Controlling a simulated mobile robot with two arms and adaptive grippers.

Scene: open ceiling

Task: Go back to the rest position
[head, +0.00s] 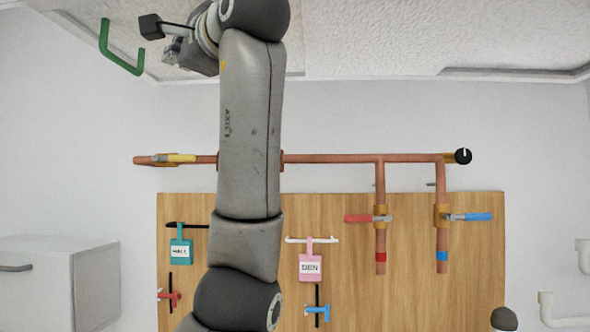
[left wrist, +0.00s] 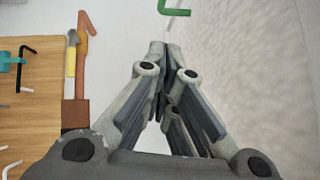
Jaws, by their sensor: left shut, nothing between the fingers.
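My left arm rises through the middle of the head view and bends left at the top. My left gripper (head: 157,28) is high up near the ceiling, pointing left, in front of the wall. In the left wrist view its fingers (left wrist: 164,52) meet at the tips, shut with nothing between them. A green handle-like bar (head: 119,50) is just left of the gripper in the head view. It also shows beyond the fingertips in the left wrist view (left wrist: 176,7), apart from them. My right gripper is not in view.
A copper pipe (head: 330,158) with valves runs along the wall. Below it is a wooden board (head: 345,285) with a teal tag (head: 181,252), a pink tag (head: 310,270) and hooks. A white cabinet (head: 95,285) stands at lower left. The textured ceiling (head: 400,40) is close above.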

